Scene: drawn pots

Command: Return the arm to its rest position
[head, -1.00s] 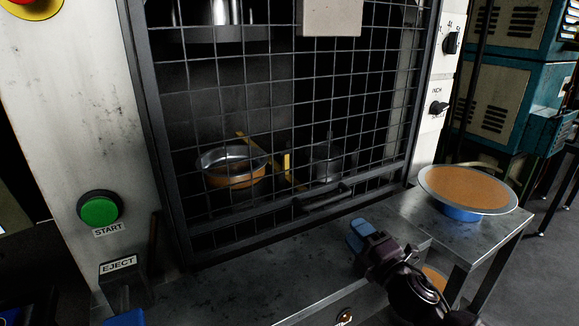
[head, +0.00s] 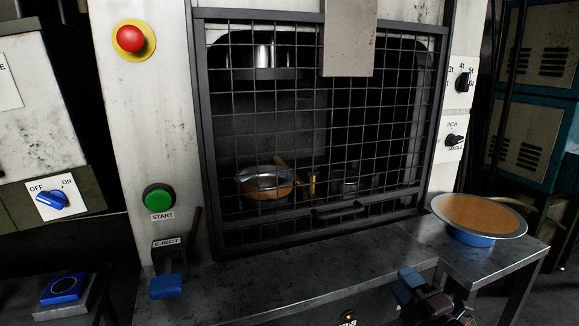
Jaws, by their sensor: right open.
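My right gripper (head: 411,283) is at the bottom right of the head view, by the front edge of the metal table (head: 300,258). Its blue fingertips point up and left, and it is open with nothing between the fingers. Part of my right arm (head: 440,308) shows behind it, cut off by the bottom edge. My left gripper is not in view.
A mesh guard (head: 320,130) covers the press opening, with an orange pan (head: 266,190) behind it. A green START button (head: 159,198), blue EJECT lever (head: 168,286) and red button (head: 130,39) are at the left.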

